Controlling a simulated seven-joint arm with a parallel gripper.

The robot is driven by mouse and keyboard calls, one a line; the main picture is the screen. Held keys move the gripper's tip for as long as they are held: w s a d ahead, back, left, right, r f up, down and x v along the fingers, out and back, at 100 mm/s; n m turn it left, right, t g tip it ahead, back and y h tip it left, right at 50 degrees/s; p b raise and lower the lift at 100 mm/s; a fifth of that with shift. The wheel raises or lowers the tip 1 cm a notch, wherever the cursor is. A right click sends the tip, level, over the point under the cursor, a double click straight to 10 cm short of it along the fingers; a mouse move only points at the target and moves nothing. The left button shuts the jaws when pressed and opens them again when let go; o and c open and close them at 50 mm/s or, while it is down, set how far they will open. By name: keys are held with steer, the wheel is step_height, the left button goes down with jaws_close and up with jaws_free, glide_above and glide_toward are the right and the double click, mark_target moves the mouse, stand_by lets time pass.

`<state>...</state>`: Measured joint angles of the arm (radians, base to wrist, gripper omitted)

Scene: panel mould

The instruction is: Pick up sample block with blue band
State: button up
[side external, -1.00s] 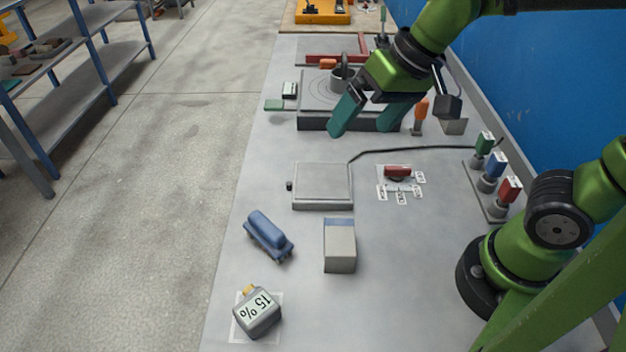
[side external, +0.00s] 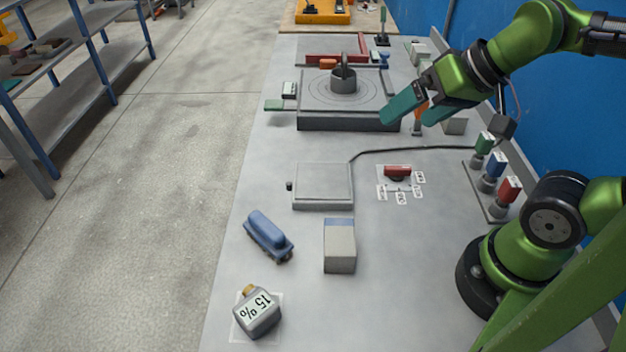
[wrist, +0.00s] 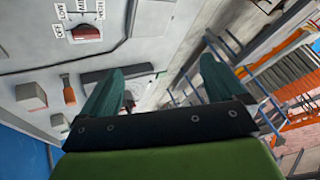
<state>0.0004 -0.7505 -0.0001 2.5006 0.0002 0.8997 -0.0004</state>
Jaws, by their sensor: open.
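The sample block (side external: 340,250) is a light grey box with a blue band along its far top edge. It stands on the grey table in the side external view, in front of the flat square plate. I cannot make it out in the wrist view. My gripper (side external: 409,117), with green fingers, is open and empty. It is above the back right of the table, well away from the block. In the wrist view the two fingers of my gripper (wrist: 160,65) are spread apart with nothing between them.
A flat plate (side external: 322,183) with a cable is behind. A round-topped machine (side external: 348,120) and a knob rack (side external: 488,190) stand farther off.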

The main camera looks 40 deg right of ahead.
steer(key=shift+c, duration=0.7)
steer(key=shift+a, duration=0.1)
steer(key=n+g+h, duration=0.2)
steer(key=n+g, duration=0.5)
steer(key=n, duration=2.4)
glide_above(339, 235)
step_height(339, 235, down, 7)
steer(key=f, duration=1.1)
steer(key=shift+d+f, duration=0.25)
steer(key=shift+d, duration=0.05)
steer(key=f, duration=0.5)
steer(key=shift+s+a+f, duration=0.1)
steer(key=shift+a+f, duration=0.2)
steer(key=c, duration=1.3)
